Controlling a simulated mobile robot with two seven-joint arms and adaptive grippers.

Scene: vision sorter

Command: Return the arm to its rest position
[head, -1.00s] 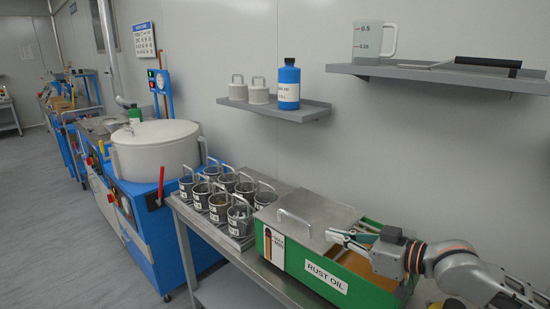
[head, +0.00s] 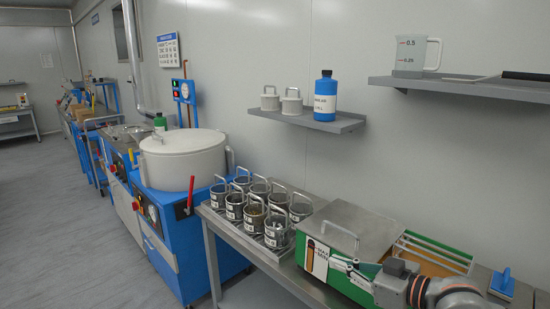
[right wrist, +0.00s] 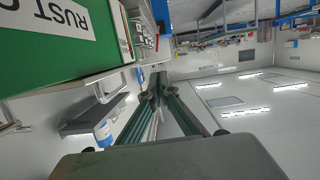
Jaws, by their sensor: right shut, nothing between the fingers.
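My right gripper (head: 342,264) comes in from the lower right in the head view, with its fingers pointing left. It is shut and empty, in front of the green rust oil box (head: 319,262) and covering part of its front. In the right wrist view its fingers (right wrist: 150,98) meet at the tips with nothing between them. The box's green side (right wrist: 45,45) with part of its label shows close by at the upper left there. My left gripper is not in view.
The box has a grey lid (head: 365,222) with a handle. Several metal cups (head: 235,207) stand on the bench to its left. A blue-handled tool (head: 503,281) is at the right. A shelf (head: 310,119) holds a blue bottle (head: 325,95). The floor (head: 60,220) at left is clear.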

